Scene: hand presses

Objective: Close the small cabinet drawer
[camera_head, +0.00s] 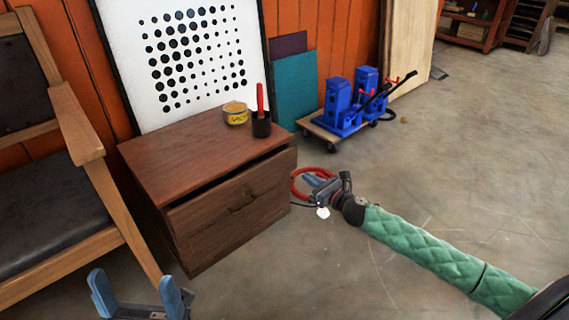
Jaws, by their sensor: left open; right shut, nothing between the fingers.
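The small wooden cabinet (200,161) stands left of the middle in the head view. Its upper drawer (231,207) is pulled out a little, with a dark gap showing below the cabinet top. My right gripper (308,181) is shut and empty, just right of the cabinet's front right corner, apart from the drawer front as far as I can tell. My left gripper (140,288) is open and empty at the bottom left, in front of the cabinet, its two blue fingers pointing up.
A wooden armchair (65,150) is close on the left. Blue presses (343,105) sit on a wheeled board behind. Floor (470,180) on the right is clear.

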